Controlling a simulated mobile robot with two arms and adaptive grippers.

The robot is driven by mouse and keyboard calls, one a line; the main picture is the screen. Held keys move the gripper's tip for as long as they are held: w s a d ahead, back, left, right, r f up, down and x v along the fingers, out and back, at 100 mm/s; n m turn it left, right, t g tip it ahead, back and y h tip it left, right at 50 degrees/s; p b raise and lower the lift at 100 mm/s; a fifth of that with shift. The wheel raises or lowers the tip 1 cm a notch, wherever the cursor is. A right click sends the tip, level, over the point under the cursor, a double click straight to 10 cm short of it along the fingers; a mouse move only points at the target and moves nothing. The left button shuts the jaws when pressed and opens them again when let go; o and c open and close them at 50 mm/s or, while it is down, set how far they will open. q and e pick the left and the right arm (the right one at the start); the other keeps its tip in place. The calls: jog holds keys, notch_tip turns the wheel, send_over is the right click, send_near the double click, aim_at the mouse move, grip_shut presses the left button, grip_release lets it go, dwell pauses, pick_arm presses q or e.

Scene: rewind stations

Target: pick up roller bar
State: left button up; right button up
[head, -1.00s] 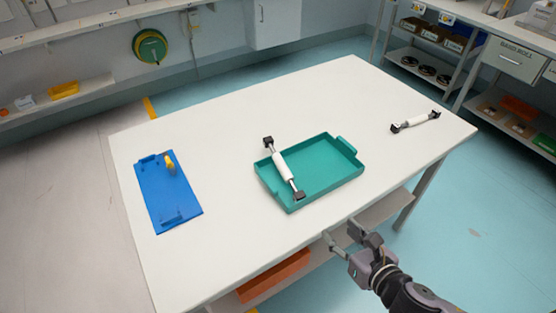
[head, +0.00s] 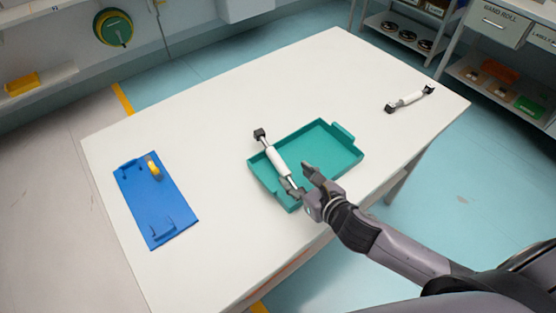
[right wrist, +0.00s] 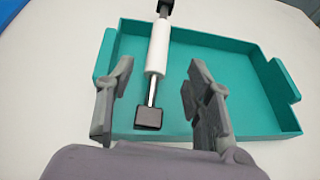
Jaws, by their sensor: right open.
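A roller bar (head: 277,160) with a white roller and black end blocks lies across the left part of the green tray (head: 335,165). Its far end rests over the tray's rim. Its near end is hidden by my gripper in the head view. A second, similar roller bar (head: 410,99) lies at the table's right corner. My right gripper (head: 300,178) is open over the tray's near side. In the right wrist view the near black block of the roller bar (right wrist: 157,60) shows between the open fingers (right wrist: 152,85), with gaps on both sides. My left gripper is not in view.
A blue fixture plate (head: 158,205) with a yellow part (head: 153,165) lies on the left of the white table (head: 225,110). The table's back is clear. Shelves with bins (head: 490,80) stand beyond the right side.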

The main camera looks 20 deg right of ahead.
aim_at(281, 163)
jog(key=x, duration=0.3)
jog(key=shift+w+a, duration=0.1)
jog(key=shift+w, duration=0.1)
jog(key=x, duration=0.3)
jog(key=shift+w+a+p, duration=0.15)
jog(key=shift+w+p, duration=0.25)
jog(key=shift+w+a+f, duration=0.15)
jog(key=shift+w+f, duration=0.1)
jog(key=shift+w, duration=0.2)
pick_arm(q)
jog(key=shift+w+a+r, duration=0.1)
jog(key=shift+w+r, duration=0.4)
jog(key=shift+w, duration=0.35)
pick_arm(e)
jog(key=shift+s, duration=0.1)
jog(key=shift+c, duration=0.4)
grip_shut()
